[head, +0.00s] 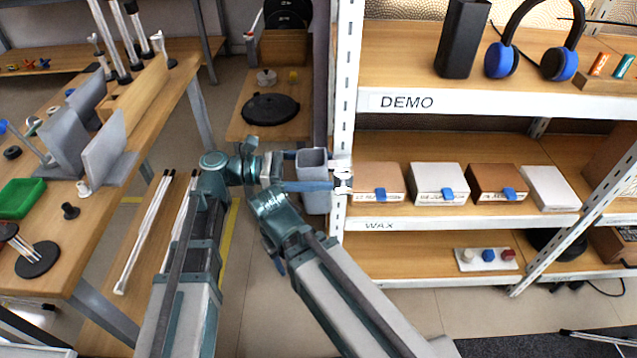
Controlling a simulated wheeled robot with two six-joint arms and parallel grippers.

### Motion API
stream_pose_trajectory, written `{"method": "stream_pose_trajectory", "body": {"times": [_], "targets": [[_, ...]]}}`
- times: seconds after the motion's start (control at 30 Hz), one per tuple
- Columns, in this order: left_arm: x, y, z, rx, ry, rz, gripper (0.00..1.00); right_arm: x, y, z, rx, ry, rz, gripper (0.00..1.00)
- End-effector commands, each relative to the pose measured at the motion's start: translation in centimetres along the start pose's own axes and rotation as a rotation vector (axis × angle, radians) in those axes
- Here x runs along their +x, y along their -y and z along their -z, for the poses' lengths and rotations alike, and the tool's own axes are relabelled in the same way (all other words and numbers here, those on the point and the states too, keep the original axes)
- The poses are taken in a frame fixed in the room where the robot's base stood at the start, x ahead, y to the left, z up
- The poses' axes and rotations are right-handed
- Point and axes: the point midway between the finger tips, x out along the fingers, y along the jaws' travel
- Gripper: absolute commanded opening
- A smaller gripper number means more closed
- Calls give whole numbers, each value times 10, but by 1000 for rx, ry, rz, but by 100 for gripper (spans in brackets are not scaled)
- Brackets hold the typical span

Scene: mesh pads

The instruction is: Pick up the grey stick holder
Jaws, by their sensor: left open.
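The grey stick holder (314,203) is an upright, open-topped rectangular box just left of the white shelf post. No sticks show in it. My left gripper (318,171) reaches in from the left at its upper part, jaws open. The blue finger crosses the holder's near face, and the other finger runs near its rim, partly hidden behind it. I cannot tell whether the fingers touch it. My right arm's link comes in from the bottom right and ends just below the left wrist. My right gripper does not show.
The white shelf post (341,110) stands close to the right of the holder. Shelves beyond it carry several boxes (438,183), headphones (537,40) and a black speaker (462,38). A wooden bench (95,235) with grey brackets stands left. A low table (245,120) holds a black disc.

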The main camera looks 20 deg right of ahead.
Motion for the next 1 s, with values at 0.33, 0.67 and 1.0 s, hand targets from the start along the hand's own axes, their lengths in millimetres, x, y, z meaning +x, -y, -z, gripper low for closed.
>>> {"method": "stream_pose_trajectory", "body": {"times": [0.33, 0.67, 1.0], "targets": [[-1, 0, 0, 0, 0, -1, 59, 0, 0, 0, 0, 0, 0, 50], [-1, 0, 0, 0, 1, -1, 8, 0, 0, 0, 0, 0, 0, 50], [-2, 0, -7, 0, 1, -1, 8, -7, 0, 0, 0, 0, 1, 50]]}}
